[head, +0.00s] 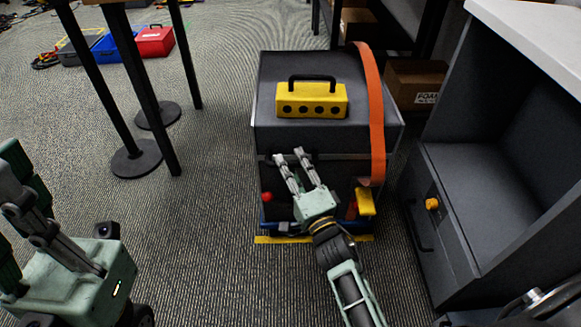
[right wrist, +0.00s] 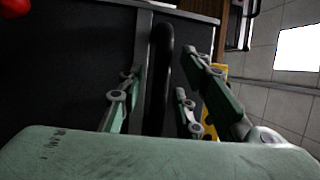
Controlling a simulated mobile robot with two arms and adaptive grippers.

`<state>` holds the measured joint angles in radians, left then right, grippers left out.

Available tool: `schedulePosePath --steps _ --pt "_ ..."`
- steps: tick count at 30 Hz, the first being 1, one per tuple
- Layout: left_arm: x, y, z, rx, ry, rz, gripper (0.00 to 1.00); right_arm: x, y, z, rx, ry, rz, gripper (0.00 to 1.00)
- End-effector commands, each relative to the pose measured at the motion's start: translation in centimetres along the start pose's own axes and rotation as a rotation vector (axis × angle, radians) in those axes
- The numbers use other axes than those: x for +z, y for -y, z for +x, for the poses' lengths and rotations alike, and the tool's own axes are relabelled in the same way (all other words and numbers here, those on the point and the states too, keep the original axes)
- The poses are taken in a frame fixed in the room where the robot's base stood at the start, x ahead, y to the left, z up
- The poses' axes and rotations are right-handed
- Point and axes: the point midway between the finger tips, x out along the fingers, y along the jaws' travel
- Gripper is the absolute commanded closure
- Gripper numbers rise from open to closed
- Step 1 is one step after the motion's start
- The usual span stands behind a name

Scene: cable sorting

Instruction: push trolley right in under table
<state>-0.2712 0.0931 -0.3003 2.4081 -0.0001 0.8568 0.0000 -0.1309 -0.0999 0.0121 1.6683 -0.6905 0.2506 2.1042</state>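The dark grey trolley (head: 263,95) stands on the carpet in the middle of the head view, with an orange strap (head: 374,110) over its right side. My right gripper (head: 289,156) is at its near face. In the right wrist view its fingers are apart, one on each side of a black upright bar (right wrist: 160,75), probably the trolley's handle; contact cannot be told. My left gripper (head: 12,175) is at the lower left, away from the trolley; its opening is unclear. Which piece of furniture is the task's table is unclear.
A yellow holed block with a handle (head: 312,106) sits on the trolley. A white-topped grey cabinet (head: 465,180) stands close on the right. Behind are a black frame (head: 425,48) and a cardboard box (head: 415,80). Black posts with round bases (head: 137,158) stand left; carpet between is clear.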

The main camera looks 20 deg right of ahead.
Motion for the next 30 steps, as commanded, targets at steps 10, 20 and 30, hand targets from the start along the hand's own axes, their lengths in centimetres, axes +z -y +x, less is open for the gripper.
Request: schedulePosePath --steps 10,20,30 --pt "0.1 -0.03 0.19 0.004 -0.006 0.001 1.0 -0.02 0.02 0.88 0.001 0.0 0.0 0.68" --pt "0.08 -0.02 0.19 0.004 -0.007 0.001 1.0 -0.03 0.0 0.85 0.001 -0.001 0.0 0.93" --pt "0.07 -0.02 0.18 0.004 -0.007 0.001 1.0 -0.03 -0.06 0.83 0.002 -0.001 -0.002 1.0"
